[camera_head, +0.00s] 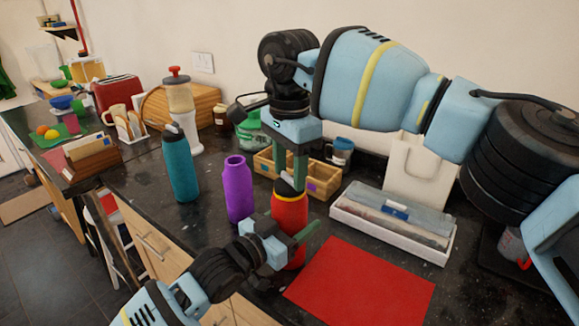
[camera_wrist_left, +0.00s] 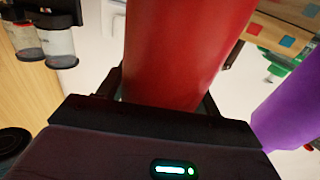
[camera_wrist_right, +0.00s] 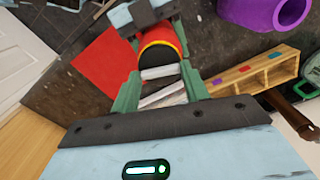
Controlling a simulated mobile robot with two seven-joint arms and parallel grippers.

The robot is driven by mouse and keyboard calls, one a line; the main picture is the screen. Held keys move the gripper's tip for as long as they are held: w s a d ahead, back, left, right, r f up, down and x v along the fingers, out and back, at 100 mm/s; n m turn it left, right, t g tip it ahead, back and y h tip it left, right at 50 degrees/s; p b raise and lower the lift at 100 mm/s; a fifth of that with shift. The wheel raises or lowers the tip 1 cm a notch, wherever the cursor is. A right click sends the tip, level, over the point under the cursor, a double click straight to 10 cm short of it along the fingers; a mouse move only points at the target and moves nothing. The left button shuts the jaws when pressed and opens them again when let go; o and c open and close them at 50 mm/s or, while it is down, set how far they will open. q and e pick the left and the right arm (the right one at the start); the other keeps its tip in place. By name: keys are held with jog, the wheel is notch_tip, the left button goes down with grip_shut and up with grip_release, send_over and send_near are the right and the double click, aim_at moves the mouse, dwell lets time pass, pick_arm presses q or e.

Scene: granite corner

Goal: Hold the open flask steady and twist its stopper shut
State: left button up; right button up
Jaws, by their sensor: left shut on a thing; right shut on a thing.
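The red flask (camera_head: 290,213), with an orange-yellow band at its top, stands upright on the dark counter. My left gripper (camera_head: 289,246) is shut around its lower body; the left wrist view shows the red body (camera_wrist_left: 185,50) between the fingers. My right gripper (camera_head: 290,172) comes down from above and is shut on the stopper at the flask's mouth. In the right wrist view the dark stopper (camera_wrist_right: 157,55) with light grey bars lies between the green fingers (camera_wrist_right: 160,85). The fingers partly hide the stopper, so I cannot tell how tightly it sits.
A purple open flask (camera_head: 238,190) and a teal flask (camera_head: 180,165) stand to the left. A wooden box (camera_head: 325,182) is behind, a white tray (camera_head: 390,232) to the right. A red mat (camera_head: 360,285) lies in front right, bare. A white shaker (camera_head: 181,110) stands at the back.

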aim_at(290, 177)
jog(key=n, duration=0.4)
dwell(0.3)
jog(key=o, duration=1)
notch_tip(290, 177, up, 12)
dwell(0.3)
